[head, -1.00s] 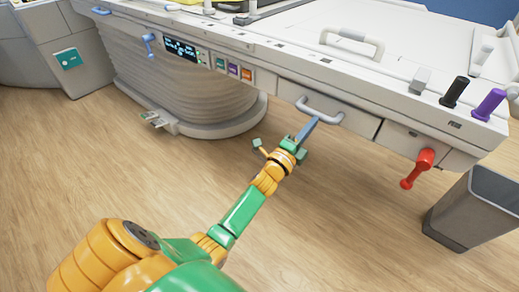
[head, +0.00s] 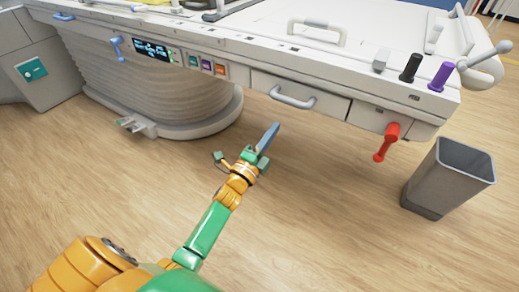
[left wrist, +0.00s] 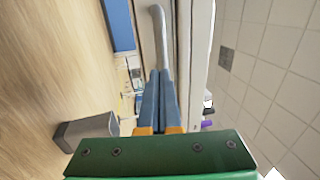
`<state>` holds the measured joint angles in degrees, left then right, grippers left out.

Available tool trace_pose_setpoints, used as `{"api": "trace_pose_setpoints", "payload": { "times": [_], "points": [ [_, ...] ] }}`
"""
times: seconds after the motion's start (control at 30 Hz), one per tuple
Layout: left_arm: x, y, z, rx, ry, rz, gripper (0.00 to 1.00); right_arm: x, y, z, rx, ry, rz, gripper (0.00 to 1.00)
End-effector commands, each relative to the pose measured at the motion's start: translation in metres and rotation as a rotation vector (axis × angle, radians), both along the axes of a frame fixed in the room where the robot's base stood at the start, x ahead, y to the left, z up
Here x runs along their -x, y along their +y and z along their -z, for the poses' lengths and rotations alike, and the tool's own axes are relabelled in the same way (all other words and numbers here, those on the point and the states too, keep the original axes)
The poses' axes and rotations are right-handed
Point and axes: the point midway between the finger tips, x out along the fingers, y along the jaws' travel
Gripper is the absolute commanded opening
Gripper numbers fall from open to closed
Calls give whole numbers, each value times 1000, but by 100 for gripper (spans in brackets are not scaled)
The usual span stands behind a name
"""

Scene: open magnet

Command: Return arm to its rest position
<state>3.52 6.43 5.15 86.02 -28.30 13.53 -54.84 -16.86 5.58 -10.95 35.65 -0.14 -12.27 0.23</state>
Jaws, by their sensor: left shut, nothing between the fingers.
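My left arm (head: 208,232), green and orange, reaches in from the lower left of the head view. Its gripper (head: 270,137) has blue-grey fingers that are shut with nothing between them. It hangs over the floor, below and apart from the grey drawer handle (head: 292,97). In the left wrist view the shut fingers (left wrist: 159,98) point toward the grey handle (left wrist: 162,45). The drawer (head: 320,98) looks closed, flush with the white unit. My right gripper is out of view.
The white unit (head: 240,48) spans the back, with a red lever (head: 386,141), a black knob (head: 411,68) and a purple knob (head: 441,76) at its right. A grey bin (head: 450,178) stands at the right. The wooden floor (head: 320,220) in front is clear.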

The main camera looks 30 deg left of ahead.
Motion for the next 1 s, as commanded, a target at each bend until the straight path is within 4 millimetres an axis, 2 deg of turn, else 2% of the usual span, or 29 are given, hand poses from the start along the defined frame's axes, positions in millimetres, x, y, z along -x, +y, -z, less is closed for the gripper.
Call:
{"api": "trace_pose_setpoints", "payload": {
  "times": [0.2, 0.3, 0.47, 0.53, 0.57, 0.67, 0.7, 0.77, 0.8, 0.87, 0.9, 1.0],
  "points": [
    [42, 2, 9, 0, 4, -1, 0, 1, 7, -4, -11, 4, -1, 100],
    [54, 2, 11, 1, 3, 0, 0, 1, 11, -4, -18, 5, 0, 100],
    [59, 2, 12, 0, 2, -1, 0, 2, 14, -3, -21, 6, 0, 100],
    [59, 2, 21, 23, 27, 1, 0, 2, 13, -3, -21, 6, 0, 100],
    [60, 2, 32, 55, 57, 2, 0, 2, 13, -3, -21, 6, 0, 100],
    [69, -2, 104, 254, 261, -9, 0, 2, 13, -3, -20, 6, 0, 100],
    [80, -5, 143, 364, 375, -28, 0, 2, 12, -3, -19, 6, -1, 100],
    [106, -11, 204, 528, 554, -79, 0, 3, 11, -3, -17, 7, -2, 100],
    [127, -15, 240, 630, 664, -124, 0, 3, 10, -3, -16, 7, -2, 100],
    [164, -21, 288, 761, 817, -207, 0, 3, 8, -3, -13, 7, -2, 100],
    [190, -24, 314, 835, 906, -268, 0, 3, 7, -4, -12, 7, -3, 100],
    [255, -30, 363, 977, 1088, -428, 0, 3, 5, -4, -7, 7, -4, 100]
  ]
}}
